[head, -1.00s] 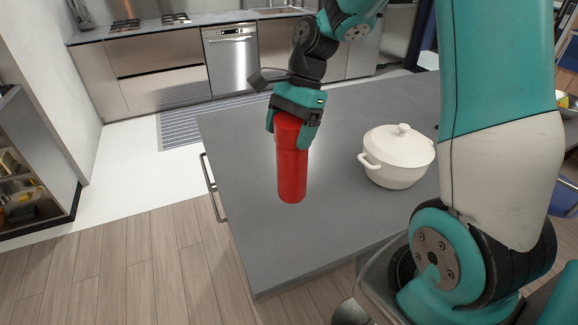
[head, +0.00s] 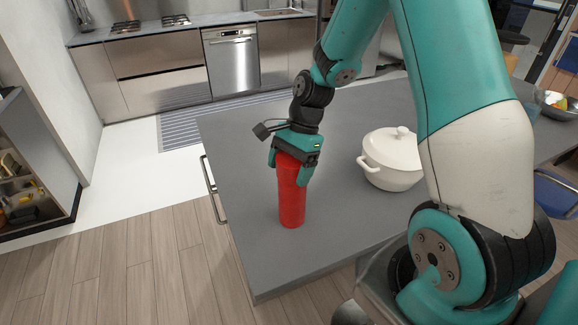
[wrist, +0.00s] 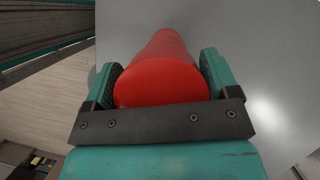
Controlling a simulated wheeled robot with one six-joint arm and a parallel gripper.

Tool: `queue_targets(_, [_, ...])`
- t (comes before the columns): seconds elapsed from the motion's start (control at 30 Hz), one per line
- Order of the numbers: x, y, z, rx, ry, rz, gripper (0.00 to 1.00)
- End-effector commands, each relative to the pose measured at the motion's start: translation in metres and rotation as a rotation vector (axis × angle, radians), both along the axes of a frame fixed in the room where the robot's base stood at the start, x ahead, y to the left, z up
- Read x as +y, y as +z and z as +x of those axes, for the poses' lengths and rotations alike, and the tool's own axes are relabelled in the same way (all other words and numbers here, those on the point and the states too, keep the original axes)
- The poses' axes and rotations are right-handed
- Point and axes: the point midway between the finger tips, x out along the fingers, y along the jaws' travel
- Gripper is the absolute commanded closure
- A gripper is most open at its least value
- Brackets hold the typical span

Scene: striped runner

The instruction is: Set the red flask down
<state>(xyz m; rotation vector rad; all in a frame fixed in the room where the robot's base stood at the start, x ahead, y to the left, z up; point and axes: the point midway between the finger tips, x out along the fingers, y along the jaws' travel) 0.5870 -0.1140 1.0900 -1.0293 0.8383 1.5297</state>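The red flask (head: 291,200) is upright over the grey counter (head: 250,240), left of the white pot. My gripper (head: 290,172) is shut on its upper part from above, with a finger on either side. In the wrist view the red flask (wrist: 162,80) fills the space between the two fingers of my gripper (wrist: 160,82). The flask's base looks to be at or very near the counter top; I cannot tell if it touches.
A white lidded pot (head: 392,160) stands on the counter to the right of the flask. A bowl of fruit (head: 556,104) is at the far right. The counter around the flask and toward its front edge is clear.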

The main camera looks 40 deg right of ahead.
Motion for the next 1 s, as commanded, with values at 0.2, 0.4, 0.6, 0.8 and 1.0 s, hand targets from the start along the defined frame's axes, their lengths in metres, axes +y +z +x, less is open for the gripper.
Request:
queue_targets(0.2, [0.0,0.0,0.0,0.0,0.0,0.0,0.0])
queue_targets(0.4, [-0.002,0.007,0.001,-0.002,-0.001,-0.001,0.0])
queue_targets(0.6, [-0.016,0.04,0.004,-0.007,-0.002,-0.003,0.0])
queue_targets(0.8, [-0.033,0.081,0.007,-0.006,-0.003,-0.002,0.0])
queue_targets(1.0, [-0.043,0.107,0.008,-0.002,-0.001,-0.001,0.0])
